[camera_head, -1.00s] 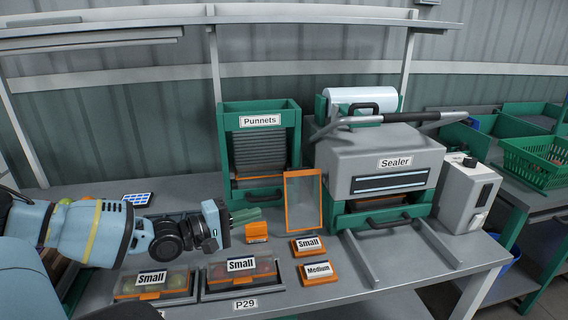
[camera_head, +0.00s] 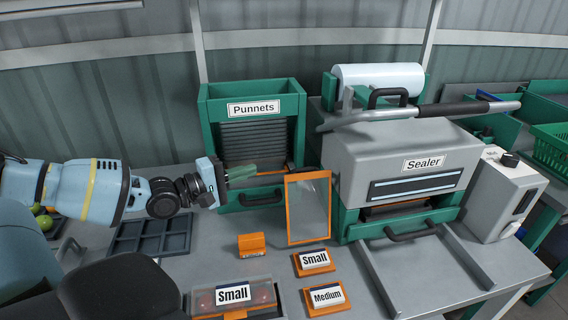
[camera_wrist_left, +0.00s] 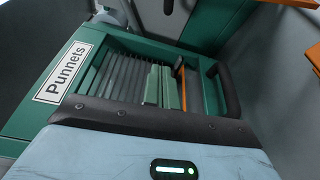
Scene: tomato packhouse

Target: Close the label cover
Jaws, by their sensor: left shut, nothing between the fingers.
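The label cover appears to be the clear panel in an orange frame (camera_head: 309,208), standing upright on the table in the head view. Small (camera_head: 315,260) and Medium (camera_head: 326,297) label stacks on orange bases lie in front of it. My left gripper (camera_head: 242,172) is shut and empty, to the left of the panel and apart from it, in front of the Punnets dispenser. In the left wrist view its green fingers (camera_wrist_left: 163,87) are together, with the dispenser beyond; part of an orange frame (camera_wrist_left: 313,58) shows at the right edge. My right gripper is not in view.
The Punnets dispenser (camera_head: 213,110) stands close behind my left gripper. The grey sealer (camera_head: 400,160) stands right of the panel. A small orange block (camera_head: 251,245), a Small-labelled punnet (camera_head: 265,291) and a dark divided tray (camera_head: 150,237) are on the table.

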